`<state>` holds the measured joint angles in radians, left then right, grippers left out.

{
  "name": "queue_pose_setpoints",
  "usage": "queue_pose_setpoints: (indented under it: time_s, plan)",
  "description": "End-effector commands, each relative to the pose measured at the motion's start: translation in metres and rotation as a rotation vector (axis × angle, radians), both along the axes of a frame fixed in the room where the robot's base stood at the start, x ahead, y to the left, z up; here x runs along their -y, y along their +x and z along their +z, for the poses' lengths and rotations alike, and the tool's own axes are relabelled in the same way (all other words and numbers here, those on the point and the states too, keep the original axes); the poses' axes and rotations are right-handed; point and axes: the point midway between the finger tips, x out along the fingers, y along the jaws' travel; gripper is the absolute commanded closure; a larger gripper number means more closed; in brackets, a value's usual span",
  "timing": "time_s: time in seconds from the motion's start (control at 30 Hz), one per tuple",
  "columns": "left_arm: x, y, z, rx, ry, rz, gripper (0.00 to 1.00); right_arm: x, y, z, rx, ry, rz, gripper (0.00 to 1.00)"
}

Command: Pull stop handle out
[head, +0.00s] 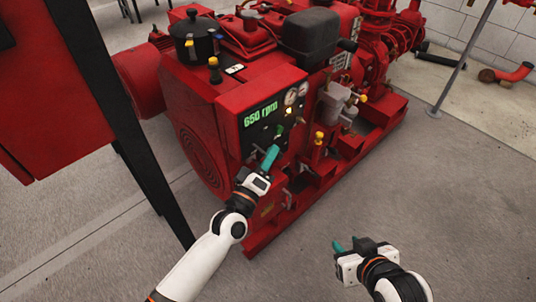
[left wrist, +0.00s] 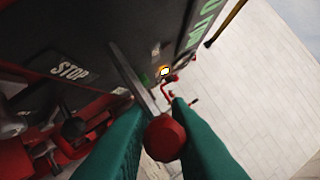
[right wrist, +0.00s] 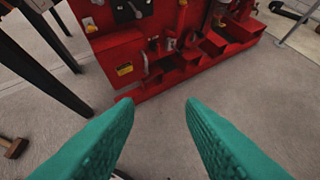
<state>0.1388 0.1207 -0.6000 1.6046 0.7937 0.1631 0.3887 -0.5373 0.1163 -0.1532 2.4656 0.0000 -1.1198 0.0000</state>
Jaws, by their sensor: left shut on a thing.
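The stop handle is a metal rod ending in a red knob (left wrist: 165,138) in the left wrist view. The rod comes out of the dark panel near the white STOP label (left wrist: 70,70). My left gripper (left wrist: 160,112) is shut on the handle, with a teal finger on either side of the knob. In the head view, my left gripper (head: 271,157) is at the front of the pump's control panel (head: 262,122) and hides most of the handle. My right gripper (head: 346,246) is open and empty above the floor; its two fingers are wide apart in the right wrist view (right wrist: 158,102).
The red pumpset (head: 195,100) carries a green "650 rpm" display (head: 261,113) and round gauges (head: 290,97). A red cabinet (head: 50,110) on black legs stands at the left. The grey floor (head: 460,200) at the right is clear.

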Motion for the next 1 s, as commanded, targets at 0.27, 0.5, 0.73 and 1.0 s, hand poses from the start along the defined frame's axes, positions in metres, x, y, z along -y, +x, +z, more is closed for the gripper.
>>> queue_pose_setpoints:
  time_s: [0.27,0.5,0.73,1.0]
  plan:
    - [0.000,0.000,0.002,0.005,0.000,0.002,0.64,0.000,0.000,0.000,0.001,0.000,0.000,0.64]
    - [-0.003,-0.005,0.000,0.003,0.002,0.001,0.64,0.000,-0.001,0.001,-0.004,-0.001,0.000,0.64]
    - [-0.023,-0.041,-0.009,0.000,0.004,-0.001,0.64,0.007,-0.021,-0.011,-0.130,-0.028,-0.010,0.64]
    - [-0.048,-0.086,-0.020,0.003,0.002,0.001,0.64,0.014,-0.039,-0.019,-0.239,-0.051,-0.018,0.64]
